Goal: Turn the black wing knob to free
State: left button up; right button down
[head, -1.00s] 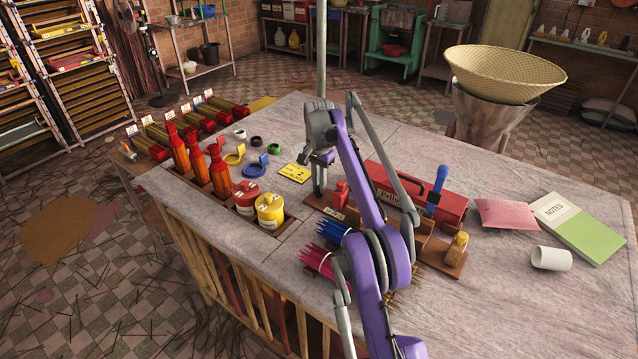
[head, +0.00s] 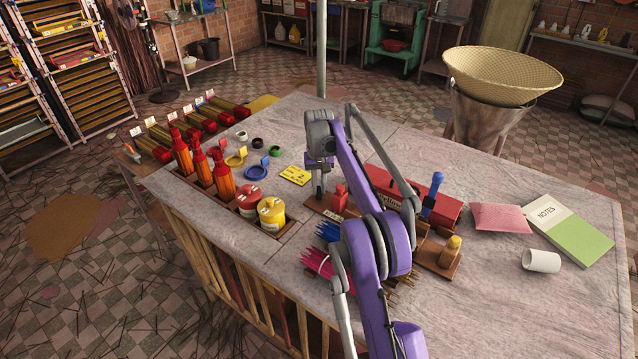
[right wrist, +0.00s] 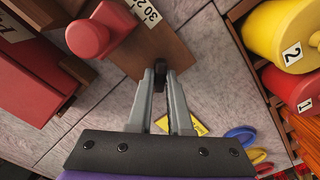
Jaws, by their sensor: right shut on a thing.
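The black wing knob (right wrist: 160,80) shows in the right wrist view as a small dark piece at the end of a brown wooden board (right wrist: 158,45). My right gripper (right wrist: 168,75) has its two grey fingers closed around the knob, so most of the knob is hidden. In the head view my right gripper (head: 319,192) points down at the left end of the board, beside a red upright piece (head: 340,197). The knob cannot be made out in the head view. Its marked positions are not readable. My left gripper is not in view.
A red box (head: 440,210) with a blue-handled lever (head: 433,190) stands behind the board. Blue and pink stick bundles (head: 328,232) lie in front. Red (head: 247,198) and yellow (head: 271,213) pots stand left. A yellow card (head: 295,175) lies behind the gripper.

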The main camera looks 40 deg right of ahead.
aim_at(319, 189)
jog(key=n+p, duration=0.1)
jog(key=n, duration=0.3)
jog(key=shift+r+n, duration=0.1)
jog(key=shift+n, duration=0.2)
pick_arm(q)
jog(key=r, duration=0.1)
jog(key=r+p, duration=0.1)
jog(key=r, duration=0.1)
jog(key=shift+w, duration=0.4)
pick_arm(e)
jog(key=n, duration=0.4)
jog(key=shift+n, duration=0.3)
jog(key=c, duration=0.8)
grip_release()
jog(key=shift+c, duration=0.2)
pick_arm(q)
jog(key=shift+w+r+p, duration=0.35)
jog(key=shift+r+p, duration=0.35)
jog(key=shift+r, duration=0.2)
pick_arm(e)
notch_tip(319, 189, up, 11)
